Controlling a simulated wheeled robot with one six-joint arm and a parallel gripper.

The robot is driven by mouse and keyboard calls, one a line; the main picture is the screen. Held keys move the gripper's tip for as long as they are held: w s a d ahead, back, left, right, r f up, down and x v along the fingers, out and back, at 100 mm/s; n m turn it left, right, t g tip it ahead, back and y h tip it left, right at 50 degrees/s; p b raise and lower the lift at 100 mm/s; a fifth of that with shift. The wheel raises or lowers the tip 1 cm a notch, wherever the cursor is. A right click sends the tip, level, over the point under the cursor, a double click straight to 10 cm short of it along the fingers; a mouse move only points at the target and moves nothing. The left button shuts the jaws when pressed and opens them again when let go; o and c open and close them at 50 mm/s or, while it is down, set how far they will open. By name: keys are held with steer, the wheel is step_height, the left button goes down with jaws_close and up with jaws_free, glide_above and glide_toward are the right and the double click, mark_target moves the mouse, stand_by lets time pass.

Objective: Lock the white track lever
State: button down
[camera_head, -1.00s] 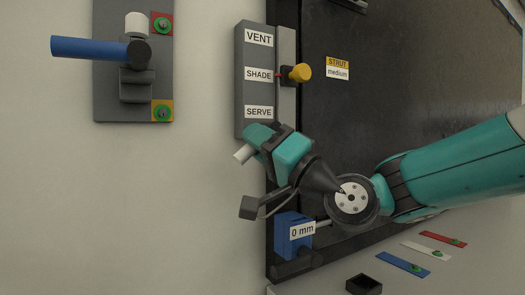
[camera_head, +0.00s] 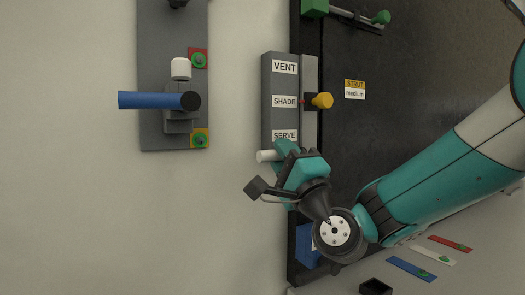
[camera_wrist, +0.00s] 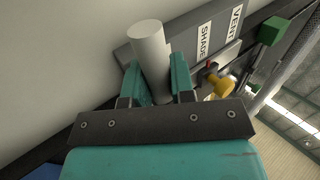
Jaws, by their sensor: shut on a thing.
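A white cylindrical handle, which looks like the white track lever (camera_head: 266,156), sticks out to the left of my gripper (camera_head: 283,155) in the head view. It is just below the SERVE label (camera_head: 285,135) of the grey label panel (camera_head: 279,108). In the wrist view the white handle (camera_wrist: 149,50) stands between the two teal fingers of my gripper (camera_wrist: 157,85), which are shut on it. The handle's base and its mount are hidden by the fingers.
A yellow knob (camera_head: 322,101) sits by the SHADE label. To the left, a grey wall plate (camera_head: 153,135) carries a blue lever (camera_head: 150,100) and a white cap (camera_head: 181,68). A blue block (camera_head: 306,245) is partly hidden behind my wrist. Open wall lies left of my gripper.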

steer(key=shift+m+h, duration=0.3)
steer(key=shift+h, duration=0.1)
steer(key=c, duration=1)
jaws_free()
steer(key=shift+f, duration=0.1)
steer(key=shift+s+d+f+b, duration=0.15)
steer(key=shift+s+f+b, duration=0.05)
steer(key=shift+b, duration=0.25)
steer(key=shift+b+v, duration=6.8)
steer(key=shift+v, duration=1.55)
steer(key=shift+w+f, duration=0.1)
steer(key=shift+f, duration=0.05)
